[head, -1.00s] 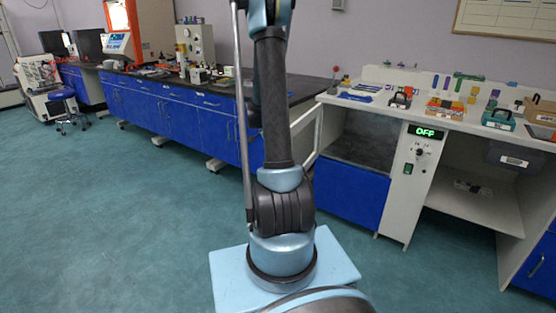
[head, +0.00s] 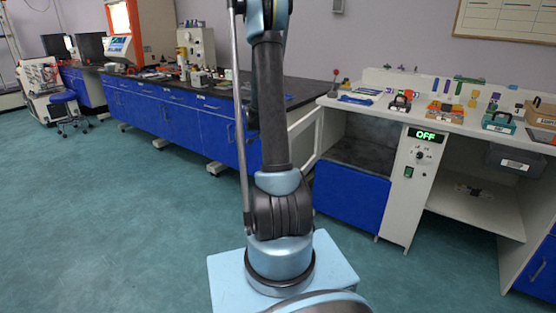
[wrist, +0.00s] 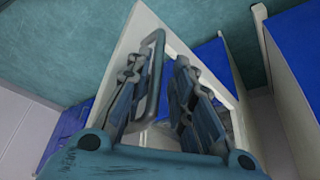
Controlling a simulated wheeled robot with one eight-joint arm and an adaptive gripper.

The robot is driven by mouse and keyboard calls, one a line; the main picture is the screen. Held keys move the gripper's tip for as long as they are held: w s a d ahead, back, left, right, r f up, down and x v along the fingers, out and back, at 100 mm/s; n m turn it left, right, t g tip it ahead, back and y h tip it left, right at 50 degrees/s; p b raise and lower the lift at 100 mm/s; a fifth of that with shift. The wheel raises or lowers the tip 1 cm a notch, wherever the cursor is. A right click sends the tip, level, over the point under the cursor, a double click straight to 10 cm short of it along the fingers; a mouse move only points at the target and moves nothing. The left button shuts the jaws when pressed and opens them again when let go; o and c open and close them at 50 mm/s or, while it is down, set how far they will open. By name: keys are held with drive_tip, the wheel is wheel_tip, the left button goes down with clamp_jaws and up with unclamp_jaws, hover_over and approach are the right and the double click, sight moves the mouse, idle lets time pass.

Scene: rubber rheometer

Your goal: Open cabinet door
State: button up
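In the wrist view my gripper (wrist: 161,60) has its two dark blue-grey fingers apart. A grey looped handle (wrist: 157,80) stands between them, close beside the left finger, with a small gap to the right finger. I cannot tell whether the left finger touches it. A pale panel edge (wrist: 140,18) comes to a corner behind the fingers. In the head view the blue cabinet doors (head: 182,130) line the long dark bench. My gripper is outside the head view, and my arm hides part of the bench's right end.
A white workbench (head: 462,122) with small tools and boxes stands at right, with an OFF display (head: 428,135) on its front. A blue stool (head: 66,98) stands far left. Teal floor (head: 100,220) is clear in front of the bench.

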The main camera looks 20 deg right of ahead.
drive_tip(key=v, duration=1.2)
drive_tip(key=s+a+r+n+t+y, duration=0.1)
drive_tip(key=s+a+r+n, duration=0.15)
drive_tip(key=s, duration=0.35)
drive_tip(key=s+a+r+n, duration=0.1)
drive_tip(key=s+n, duration=0.3)
drive_tip(key=s, duration=0.2)
drive_tip(key=s+a+r+n+t+y, duration=0.1)
drive_tip(key=s+a+r+n, duration=0.15)
drive_tip(key=s, duration=0.35)
drive_tip(key=s+a+f+n+y, duration=0.1)
drive_tip(key=s+a+f+n, duration=0.2)
drive_tip(key=s+n, duration=0.3)
drive_tip(key=s+a+f+n+t+y, duration=0.1)
drive_tip(key=s+a+f+n, duration=0.2)
drive_tip(key=s, duration=0.8)
drive_tip(key=f+n, duration=0.2)
drive_tip(key=shift+s+n, duration=0.4)
